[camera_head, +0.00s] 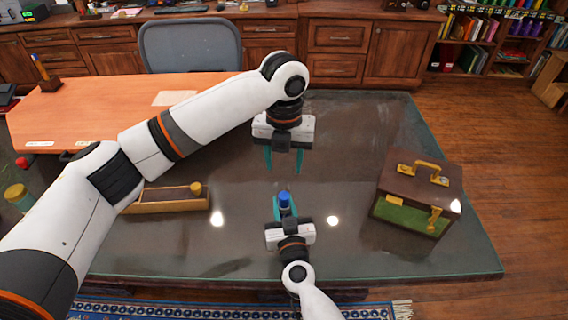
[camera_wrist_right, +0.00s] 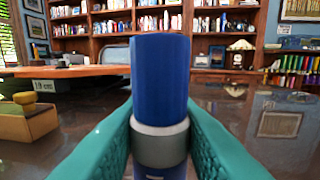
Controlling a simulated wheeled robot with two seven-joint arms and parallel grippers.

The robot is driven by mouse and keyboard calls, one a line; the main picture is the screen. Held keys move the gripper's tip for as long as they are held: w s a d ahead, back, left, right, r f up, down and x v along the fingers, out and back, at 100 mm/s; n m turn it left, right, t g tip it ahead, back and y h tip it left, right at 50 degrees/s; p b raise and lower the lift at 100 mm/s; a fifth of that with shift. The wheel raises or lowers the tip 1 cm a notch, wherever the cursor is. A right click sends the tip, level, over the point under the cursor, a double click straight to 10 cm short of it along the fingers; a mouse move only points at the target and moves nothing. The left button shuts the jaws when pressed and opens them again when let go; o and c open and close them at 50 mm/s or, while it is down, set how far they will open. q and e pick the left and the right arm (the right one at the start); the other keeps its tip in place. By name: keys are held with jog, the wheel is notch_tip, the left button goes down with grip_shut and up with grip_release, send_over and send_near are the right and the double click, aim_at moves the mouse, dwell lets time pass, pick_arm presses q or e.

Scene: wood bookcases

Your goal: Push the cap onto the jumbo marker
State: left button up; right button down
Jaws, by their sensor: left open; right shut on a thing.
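My right gripper (camera_head: 284,208) is shut on the jumbo marker, which stands upright near the middle of the glossy table. In the right wrist view its teal fingers grip a grey band (camera_wrist_right: 160,145). The blue cap (camera_wrist_right: 160,80) rises above that band, and it also shows in the head view (camera_head: 284,197). No gap is visible between the blue part and the band. A little blue shows below the band; the fingers hide much of the lower part. My left gripper (camera_head: 283,168) is open and empty, pointing down beyond the cap, apart from it.
A shallow wooden tray (camera_head: 165,206) with a round knob (camera_head: 196,187) lies left, partly under my left arm. A brown case (camera_head: 420,195) with a green side stands right. An orange-brown desk (camera_head: 100,110) and grey chair (camera_head: 190,45) are behind.

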jog(key=c, duration=1)
grip_release()
jog(key=shift+c, duration=0.2)
jog(key=shift+s, duration=0.1)
jog(key=s, duration=0.4)
jog(key=s+d, duration=0.1)
jog(key=s, duration=0.2)
jog(key=s+d, duration=0.1)
jog(key=s, duration=0.3)
jog(key=shift+s, duration=0.35)
jog(key=shift+f, duration=0.1)
